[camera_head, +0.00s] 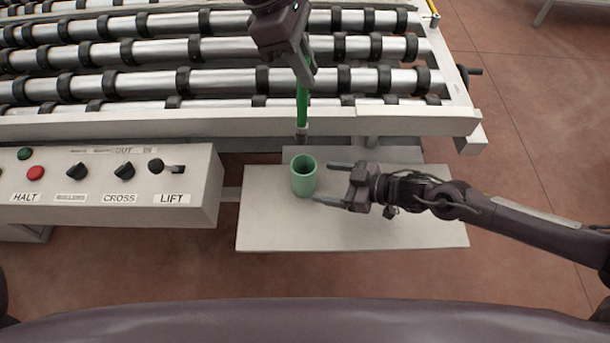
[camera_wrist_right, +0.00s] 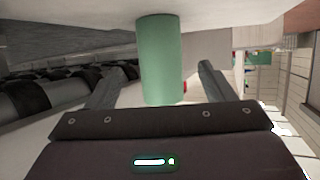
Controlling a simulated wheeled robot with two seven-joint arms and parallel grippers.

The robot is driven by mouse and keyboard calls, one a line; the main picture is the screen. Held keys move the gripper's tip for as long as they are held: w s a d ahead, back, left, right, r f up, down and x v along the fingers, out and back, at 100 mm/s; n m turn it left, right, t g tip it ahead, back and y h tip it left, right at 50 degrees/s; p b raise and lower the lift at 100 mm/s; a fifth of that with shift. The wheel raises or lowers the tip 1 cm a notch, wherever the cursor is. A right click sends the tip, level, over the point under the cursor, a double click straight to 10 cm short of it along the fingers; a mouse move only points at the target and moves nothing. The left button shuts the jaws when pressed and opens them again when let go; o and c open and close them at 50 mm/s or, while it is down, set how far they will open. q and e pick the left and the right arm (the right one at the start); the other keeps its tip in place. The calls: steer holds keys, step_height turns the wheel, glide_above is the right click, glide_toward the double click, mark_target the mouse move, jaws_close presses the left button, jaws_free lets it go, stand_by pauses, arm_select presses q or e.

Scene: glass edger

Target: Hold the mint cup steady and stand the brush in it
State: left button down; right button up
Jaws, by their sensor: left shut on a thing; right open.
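The mint cup (camera_head: 304,178) stands upright on a pale shelf (camera_head: 400,228), its opening facing up. My right gripper (camera_head: 322,183) is open just to the right of the cup, its fingers pointing at it. In the right wrist view the cup (camera_wrist_right: 161,60) shows ahead, between the two spread fingers (camera_wrist_right: 158,85); I cannot tell whether either finger touches it. My left gripper (camera_head: 308,75) is shut on the green brush (camera_head: 302,103). The brush hangs upright with its dark end down, behind and above the cup in the head view. Its top is hidden by the gripper.
A roller conveyor (camera_head: 240,128) with black rings lies behind the shelf. A control box (camera_head: 110,213) with a red button, a green button and black knobs stands to the left. The shelf's right part is clear apart from my right arm above it.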

mark_target(315, 180)
steer(key=x, duration=0.7)
steer(key=shift+w+a+r, duration=0.1)
steer(key=shift+a+r, duration=0.1)
steer(key=shift+c, duration=0.4)
steer(key=c, duration=1)
arm_select(q)
step_height(315, 180, down, 18)
steer(key=shift+d+r, duration=0.2)
steer(key=c, duration=1.3)
jaws_free()
